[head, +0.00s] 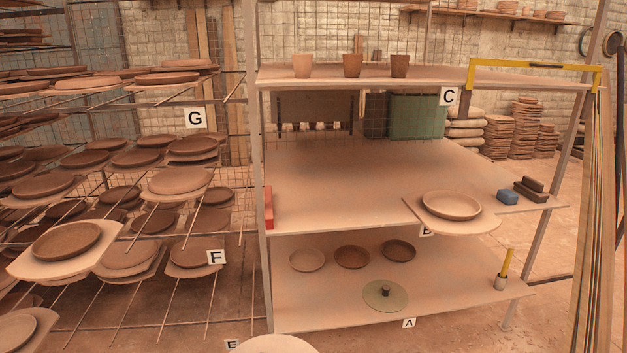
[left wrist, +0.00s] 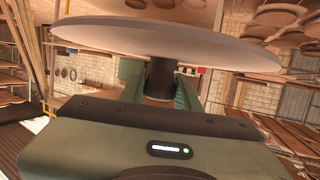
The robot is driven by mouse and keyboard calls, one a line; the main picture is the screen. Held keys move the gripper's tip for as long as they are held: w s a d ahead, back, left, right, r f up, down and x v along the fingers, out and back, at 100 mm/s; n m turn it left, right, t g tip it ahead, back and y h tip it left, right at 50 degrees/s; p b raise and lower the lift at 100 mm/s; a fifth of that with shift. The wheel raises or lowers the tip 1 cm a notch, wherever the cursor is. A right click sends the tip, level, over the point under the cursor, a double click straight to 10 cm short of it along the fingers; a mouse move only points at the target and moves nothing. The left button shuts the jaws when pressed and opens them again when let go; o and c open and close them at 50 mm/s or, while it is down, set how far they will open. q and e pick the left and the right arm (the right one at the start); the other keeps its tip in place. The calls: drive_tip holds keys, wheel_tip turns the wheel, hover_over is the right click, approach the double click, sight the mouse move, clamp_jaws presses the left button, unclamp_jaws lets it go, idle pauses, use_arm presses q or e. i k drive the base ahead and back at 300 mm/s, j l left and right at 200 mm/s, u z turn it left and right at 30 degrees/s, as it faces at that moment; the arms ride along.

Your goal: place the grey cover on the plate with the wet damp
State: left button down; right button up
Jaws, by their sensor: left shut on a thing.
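In the left wrist view my left gripper (left wrist: 160,85) is shut on the dark knob of a wide grey round cover (left wrist: 165,38). The cover spans the top of that view. Three plates stand in a row on the lower shelf in the head view: a pale plate (head: 307,260), a brown plate (head: 352,257) and a darker brown plate (head: 398,250). A pale plate (head: 451,205) sits on a board on the middle shelf. I cannot tell dampness for sure beyond colour. My grippers do not show in the head view.
A greenish disc (head: 385,296) with a dark knob lies on the lower shelf, before the plates. A pot with a yellow stick (head: 501,279) stands right. A pale round edge (head: 274,344) shows at the bottom. A drying rack (head: 150,325) fills the left. The middle shelf has free room.

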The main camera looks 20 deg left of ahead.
sight(67, 238)
drive_tip(key=k+j+z, duration=0.1)
drive_tip(key=j, duration=0.35)
drive_tip(key=k+j, duration=0.2)
drive_tip(key=j, duration=0.2)
drive_tip(key=k+j+z, duration=0.15)
drive_tip(key=j, duration=0.25)
drive_tip(key=k+j+z, duration=0.1)
drive_tip(key=k+j, duration=0.15)
drive_tip(key=j, duration=0.15)
drive_tip(key=k+j, duration=0.2)
drive_tip(key=j, duration=0.2)
drive_tip(key=k+j+z, duration=0.15)
drive_tip(key=j, duration=0.25)
drive_tip(key=j+z, duration=0.35)
drive_tip(key=j, duration=2.25)
